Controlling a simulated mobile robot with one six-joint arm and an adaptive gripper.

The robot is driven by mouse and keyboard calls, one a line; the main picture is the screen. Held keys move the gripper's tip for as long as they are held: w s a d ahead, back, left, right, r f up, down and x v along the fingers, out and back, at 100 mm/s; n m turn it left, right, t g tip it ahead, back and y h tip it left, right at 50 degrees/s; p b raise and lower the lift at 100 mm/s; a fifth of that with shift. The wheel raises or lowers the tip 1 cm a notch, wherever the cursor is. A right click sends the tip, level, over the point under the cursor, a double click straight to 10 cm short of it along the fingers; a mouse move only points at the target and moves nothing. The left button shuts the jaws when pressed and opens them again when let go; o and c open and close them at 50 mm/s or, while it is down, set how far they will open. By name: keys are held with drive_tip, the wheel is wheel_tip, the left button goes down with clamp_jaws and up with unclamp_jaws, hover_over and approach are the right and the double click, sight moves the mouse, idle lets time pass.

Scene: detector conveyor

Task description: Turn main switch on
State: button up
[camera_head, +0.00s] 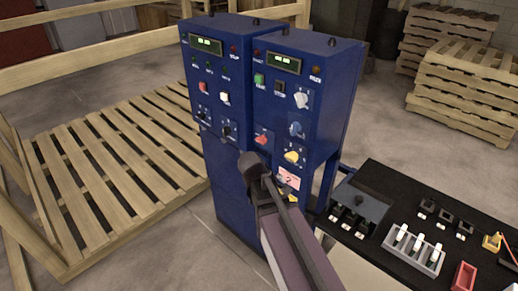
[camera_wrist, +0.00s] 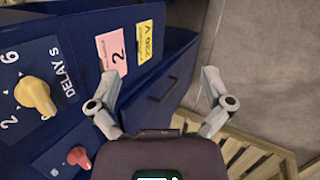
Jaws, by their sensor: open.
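A blue two-section control cabinet (camera_head: 225,165) stands upright in the head view; no label reading "main" is legible. Its right section carries a red knob (camera_head: 263,139), a blue knob (camera_head: 296,129) and a yellow knob (camera_head: 292,156). In the wrist view the yellow knob (camera_wrist: 35,96) sits by the word DELAYS, with the red knob (camera_wrist: 79,157) below it. My gripper (camera_wrist: 158,60) is open and empty, in front of the cabinet, beside a pink label (camera_wrist: 113,47) and a yellow label (camera_wrist: 146,40). It touches no knob. My arm hides part of the cabinet in the head view.
A black table (camera_head: 400,190) at the right holds a grey switch box (camera_head: 358,205), a tray of white-topped pieces (camera_head: 413,250) and a red bin (camera_head: 463,277). Wooden pallets (camera_head: 115,170) lie left, and stacked pallets (camera_head: 465,80) stand at the back right.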

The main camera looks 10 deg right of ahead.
drive_tip(key=w+a+n+t+h+b, duration=0.2)
drive_tip(key=w+n+h+b, duration=0.2)
drive_tip(key=w+n, duration=0.2)
drive_tip(key=n+t+h+b, duration=0.5)
drive_tip(key=n+t+b, duration=0.15)
drive_tip(key=n, duration=0.45)
approach(259, 142)
drive_tip(key=v, duration=0.3)
drive_tip(key=shift+p, duration=0.45)
drive_tip(key=shift+d, duration=0.15)
drive_tip(key=x, duration=1.3)
drive_tip(key=shift+w+d+f, duration=0.1)
drive_tip(key=shift+w+d, duration=0.1)
drive_tip(key=shift+w, duration=0.1)
drive_tip(key=c, duration=1.1)
